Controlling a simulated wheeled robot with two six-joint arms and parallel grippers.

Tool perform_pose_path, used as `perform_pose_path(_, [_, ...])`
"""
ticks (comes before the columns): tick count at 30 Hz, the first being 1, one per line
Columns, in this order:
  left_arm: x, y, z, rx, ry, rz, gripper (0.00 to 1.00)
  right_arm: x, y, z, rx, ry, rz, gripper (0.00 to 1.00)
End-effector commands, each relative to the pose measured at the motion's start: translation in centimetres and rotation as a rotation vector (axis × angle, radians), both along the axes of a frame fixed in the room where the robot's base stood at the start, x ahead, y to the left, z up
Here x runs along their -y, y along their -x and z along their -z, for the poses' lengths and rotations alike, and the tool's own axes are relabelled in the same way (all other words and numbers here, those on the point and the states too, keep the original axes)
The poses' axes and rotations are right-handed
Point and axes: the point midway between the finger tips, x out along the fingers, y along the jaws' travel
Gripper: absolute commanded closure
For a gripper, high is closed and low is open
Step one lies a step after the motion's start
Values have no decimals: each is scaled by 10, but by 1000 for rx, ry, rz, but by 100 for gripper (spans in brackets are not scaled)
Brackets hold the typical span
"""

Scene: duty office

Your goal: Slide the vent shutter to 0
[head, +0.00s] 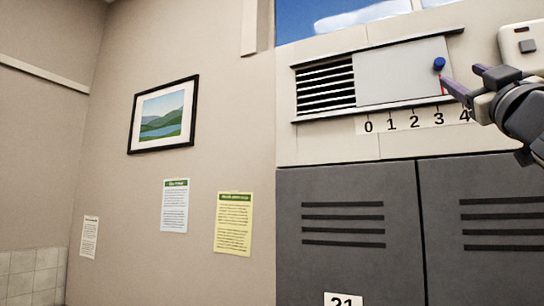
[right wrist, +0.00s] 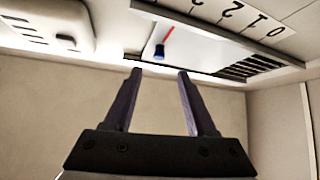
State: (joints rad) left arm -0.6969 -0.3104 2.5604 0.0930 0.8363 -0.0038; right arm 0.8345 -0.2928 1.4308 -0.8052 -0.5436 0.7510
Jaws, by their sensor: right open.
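The vent shutter (head: 400,72) is a pale plate in a wall frame, covering the right part of the vent. The dark slats (head: 325,85) on the left are uncovered. A blue knob (head: 439,64) sits near the plate's right end, with a red pointer (head: 442,86) below it, close to the 3. The number scale (head: 412,121) runs 0 to 4 below. My right gripper (head: 462,76) is open and empty, just right of the knob. In the right wrist view the knob (right wrist: 159,52) shows beyond and between the fingertips (right wrist: 159,73), apparently not touched.
A pale box (head: 523,46) is on the wall at right; it also shows in the right wrist view (right wrist: 45,25). Grey lockers (head: 345,195) stand below the vent. A framed picture (head: 163,115) and paper notices (head: 233,223) hang on the left wall.

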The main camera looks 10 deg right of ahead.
Motion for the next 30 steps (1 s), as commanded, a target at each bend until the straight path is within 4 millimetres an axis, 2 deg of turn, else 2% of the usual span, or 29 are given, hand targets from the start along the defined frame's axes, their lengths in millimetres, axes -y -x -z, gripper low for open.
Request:
perform_pose_path(1, [0,0,-16,0,0,1,50,2,-5,-11,-2,-5,-2,44])
perform_pose_path(2, [0,0,-21,0,0,2,50,3,-7,-14,-2,-5,0,44])
perform_pose_path(6, [0,0,-36,0,0,5,50,9,-30,-34,-1,-3,-3,44])
perform_pose_path(12, [0,0,-53,0,0,4,50,15,-52,-53,-2,-3,-2,44])
perform_pose_path(18, [0,0,-59,0,0,2,50,17,-61,-59,-1,-2,-2,44])
perform_pose_path(26, [0,0,-58,0,0,2,50,17,-62,-58,-1,-1,-2,44])
perform_pose_path(27, [0,0,-58,0,0,2,50,17,-62,-58,-1,-1,-2,51])
perform_pose_path(29, [0,0,-58,0,0,2,50,17,-62,-58,-1,-1,-2,74])
perform_pose_path(30, [0,0,-58,0,0,2,50,17,-62,-58,-1,-1,-2,89])
